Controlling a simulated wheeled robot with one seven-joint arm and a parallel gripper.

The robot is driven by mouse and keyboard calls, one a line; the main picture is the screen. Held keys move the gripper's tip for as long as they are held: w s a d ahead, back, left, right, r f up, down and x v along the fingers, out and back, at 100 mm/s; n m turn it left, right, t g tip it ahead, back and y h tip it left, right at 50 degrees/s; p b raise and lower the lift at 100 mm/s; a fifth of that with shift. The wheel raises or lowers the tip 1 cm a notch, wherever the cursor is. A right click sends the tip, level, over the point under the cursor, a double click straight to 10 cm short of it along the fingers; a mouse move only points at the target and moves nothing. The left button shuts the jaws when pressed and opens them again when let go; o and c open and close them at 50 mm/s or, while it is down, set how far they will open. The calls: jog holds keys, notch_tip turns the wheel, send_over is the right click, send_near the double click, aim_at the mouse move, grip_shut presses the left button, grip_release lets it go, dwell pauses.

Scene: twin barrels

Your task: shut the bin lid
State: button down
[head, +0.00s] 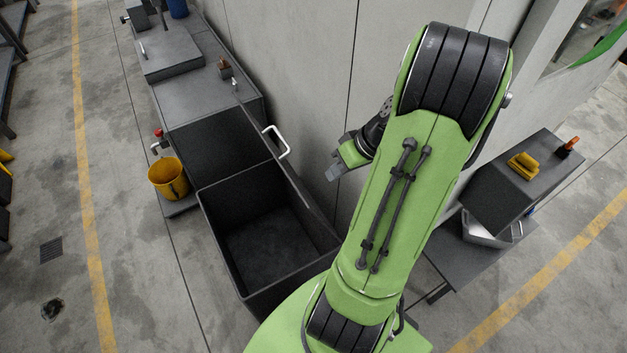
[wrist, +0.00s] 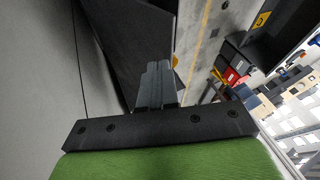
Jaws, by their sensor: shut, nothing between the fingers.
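The dark grey bin (head: 212,238) stands open at the middle of the head view, its empty inside showing. Its lid (head: 270,150) appears raised, seen nearly edge-on close to the wall, with a white bar handle (head: 284,143) on the wall side. In the wrist view a dark panel (wrist: 130,35), probably the lid, lies just beyond the fingers. My gripper (head: 333,172) is right of the handle and apart from it in the head view, near the wall. Its fingers (wrist: 158,85) are shut and empty. Whether they touch the panel I cannot tell.
A grey wall (head: 310,75) runs behind the bin. A yellow bucket (head: 167,178) stands left of the bin. A dark bench (head: 205,92) lies beyond it. At right is a stand with a dark box (head: 510,185).

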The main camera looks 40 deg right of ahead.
jog(key=b+x, duration=0.1)
jog(key=x, duration=0.9)
jog(key=shift+f, duration=0.1)
jog(key=shift+b, duration=0.3)
